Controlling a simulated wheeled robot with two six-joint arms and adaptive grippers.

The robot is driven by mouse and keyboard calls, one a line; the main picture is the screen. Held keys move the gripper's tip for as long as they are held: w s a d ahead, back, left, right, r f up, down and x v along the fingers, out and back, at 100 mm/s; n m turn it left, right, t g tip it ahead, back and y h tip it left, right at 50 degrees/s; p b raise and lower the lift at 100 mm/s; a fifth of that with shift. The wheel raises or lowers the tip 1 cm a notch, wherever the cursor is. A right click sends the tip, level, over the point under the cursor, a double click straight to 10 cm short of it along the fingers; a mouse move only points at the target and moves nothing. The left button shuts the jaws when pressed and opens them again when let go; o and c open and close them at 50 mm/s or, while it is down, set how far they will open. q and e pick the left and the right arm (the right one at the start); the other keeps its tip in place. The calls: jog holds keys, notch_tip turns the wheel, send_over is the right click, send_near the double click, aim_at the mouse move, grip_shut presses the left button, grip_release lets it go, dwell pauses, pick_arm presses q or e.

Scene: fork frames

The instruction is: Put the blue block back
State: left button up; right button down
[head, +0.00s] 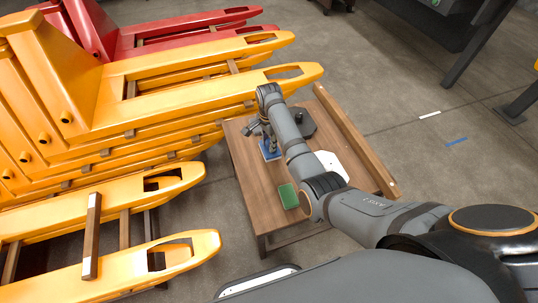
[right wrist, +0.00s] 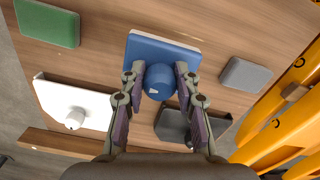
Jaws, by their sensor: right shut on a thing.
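The blue block (right wrist: 163,50) is a flat blue square with a round blue knob (right wrist: 158,82) on it. In the right wrist view the two fingers of my right gripper (right wrist: 158,73) are shut on the knob from both sides. In the head view the blue block (head: 270,150) shows below my right gripper (head: 267,139), over the left part of the wooden table (head: 250,188). I cannot tell whether it touches the table. My left gripper is not in view.
A green block (head: 288,197) lies near the table's front edge. A dark block with a knob (head: 304,123) and a white block (head: 332,166) are to the right. A grey block (right wrist: 246,74) shows in the wrist view. Yellow forks (head: 190,110) border the table's left; a wooden beam (head: 355,140) runs along its right.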

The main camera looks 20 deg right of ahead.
jog(key=shift+f, duration=0.4)
notch_tip(320, 180, down, 5)
jog(key=shift+r, duration=0.2)
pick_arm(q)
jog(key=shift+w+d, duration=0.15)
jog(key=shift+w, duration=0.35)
pick_arm(e)
jog(key=shift+f, duration=0.15)
jog(key=c, duration=1)
grip_release()
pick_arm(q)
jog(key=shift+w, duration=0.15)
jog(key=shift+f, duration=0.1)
